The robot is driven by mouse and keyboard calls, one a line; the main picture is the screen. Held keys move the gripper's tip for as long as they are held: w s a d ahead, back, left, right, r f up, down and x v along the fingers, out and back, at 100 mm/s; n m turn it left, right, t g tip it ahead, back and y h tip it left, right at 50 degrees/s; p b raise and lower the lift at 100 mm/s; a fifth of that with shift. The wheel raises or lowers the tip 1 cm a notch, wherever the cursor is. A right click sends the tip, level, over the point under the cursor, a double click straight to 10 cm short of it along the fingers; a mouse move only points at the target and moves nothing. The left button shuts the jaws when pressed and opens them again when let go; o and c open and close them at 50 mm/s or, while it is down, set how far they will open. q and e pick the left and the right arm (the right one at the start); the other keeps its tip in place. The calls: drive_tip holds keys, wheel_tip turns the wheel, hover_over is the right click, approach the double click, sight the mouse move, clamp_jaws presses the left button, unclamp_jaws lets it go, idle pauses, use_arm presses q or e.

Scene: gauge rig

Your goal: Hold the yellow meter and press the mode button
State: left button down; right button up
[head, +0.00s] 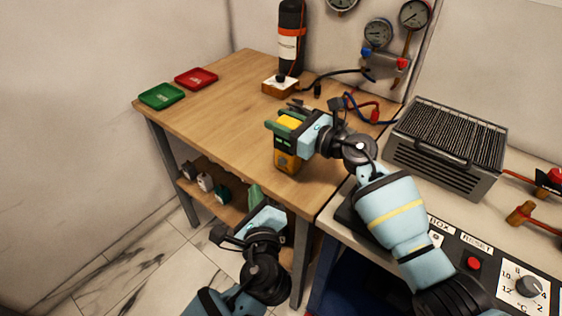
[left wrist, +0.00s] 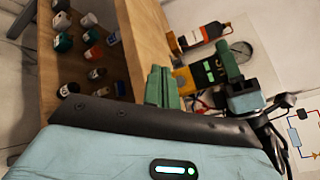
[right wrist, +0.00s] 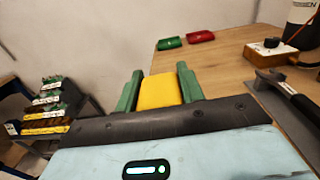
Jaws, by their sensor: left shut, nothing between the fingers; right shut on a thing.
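The yellow meter (head: 287,161) is held upright at the front edge of the wooden table, between the green fingers of my right gripper (head: 284,121). In the right wrist view the meter's yellow body (right wrist: 160,91) fills the gap between the fingers. In the left wrist view the meter (left wrist: 184,80) shows a dark face partly covered by the right gripper. I cannot make out the mode button. My left gripper (head: 256,196) is shut and empty, below and in front of the table edge, apart from the meter. Its closed fingers also show in the left wrist view (left wrist: 160,87).
A green tray (head: 161,95) and a red tray (head: 196,78) lie at the table's far left. A wooden block (head: 281,86) and a dark bottle (head: 291,40) stand at the back. A grilled metal box (head: 446,145) is right. A lower shelf (head: 228,209) holds small items.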

sight(282, 161)
use_arm(q)
drive_tip(key=shift+s+a, duration=0.45)
drive_tip(key=shift+a, duration=0.1)
drive_tip(key=shift+w+d, duration=0.85)
drive_tip(key=shift+w, duration=0.4)
drive_tip(key=shift+w+d, duration=0.8)
drive_tip(key=shift+w, duration=0.4)
drive_tip(key=shift+w+d, duration=0.85)
drive_tip(key=shift+w, duration=0.4)
drive_tip(key=shift+w+d, duration=0.2)
drive_tip(key=shift+w, duration=0.15)
drive_tip(key=shift+w+d, duration=0.25)
drive_tip(key=shift+w, duration=0.1)
drive_tip(key=shift+s, duration=0.1)
idle(0.5)
drive_tip(key=shift+s+a, duration=0.5)
drive_tip(key=shift+s, duration=0.15)
